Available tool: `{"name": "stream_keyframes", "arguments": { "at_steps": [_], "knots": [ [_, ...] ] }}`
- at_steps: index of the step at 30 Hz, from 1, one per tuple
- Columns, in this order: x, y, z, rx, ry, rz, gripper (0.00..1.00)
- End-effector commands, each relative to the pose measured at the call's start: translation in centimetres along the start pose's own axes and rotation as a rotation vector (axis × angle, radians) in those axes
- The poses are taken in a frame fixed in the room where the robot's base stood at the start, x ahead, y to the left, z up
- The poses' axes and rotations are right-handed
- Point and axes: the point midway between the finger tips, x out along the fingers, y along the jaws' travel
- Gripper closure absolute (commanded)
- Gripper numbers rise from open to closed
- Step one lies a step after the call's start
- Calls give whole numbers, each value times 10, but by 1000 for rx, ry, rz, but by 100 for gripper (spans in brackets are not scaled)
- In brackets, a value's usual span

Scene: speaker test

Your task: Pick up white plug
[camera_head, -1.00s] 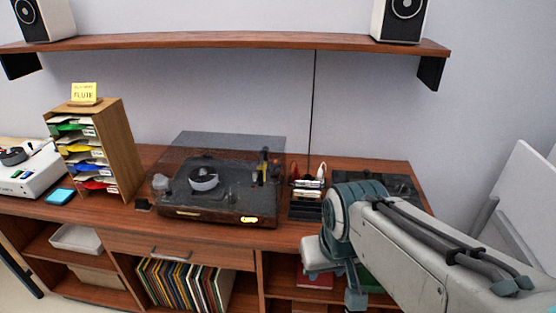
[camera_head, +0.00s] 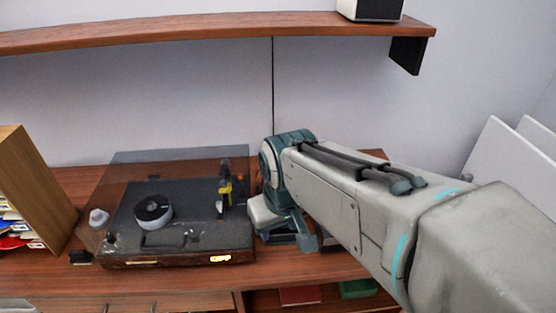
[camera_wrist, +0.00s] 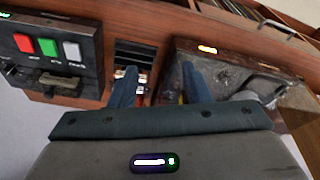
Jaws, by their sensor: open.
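My gripper shows in the wrist view (camera_wrist: 158,68) with its two blue-grey fingers spread apart and nothing visibly held between them. In the head view my gripper (camera_head: 300,238) is over the wooden desk, just right of the turntable, partly hidden by my own arm. I cannot make out the white plug for certain now. Small pale and reddish bits show by the left finger in the wrist view, beside a dark slotted rack (camera_wrist: 134,54), too blurred to name. In the head view my arm covers that spot.
The turntable (camera_head: 150,258) with its clear lid stands left of my gripper and also fills the right of the wrist view (camera_wrist: 222,62). A dark device with red, green and white buttons (camera_wrist: 52,52) is at left there. The shelf (camera_head: 200,32) runs above; a black cable (camera_head: 272,90) hangs from it.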

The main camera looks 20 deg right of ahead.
Motion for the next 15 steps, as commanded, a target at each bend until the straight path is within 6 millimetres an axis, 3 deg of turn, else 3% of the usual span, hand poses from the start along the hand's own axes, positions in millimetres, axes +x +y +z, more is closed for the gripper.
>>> {"name": "stream_keyframes", "arguments": {
  "at_steps": [8, 15],
  "knots": [
    [5, 32, -96, -330, -91, 52, 56],
    [34, 70, -180, -648, -182, 45, 56]
  ]
}}
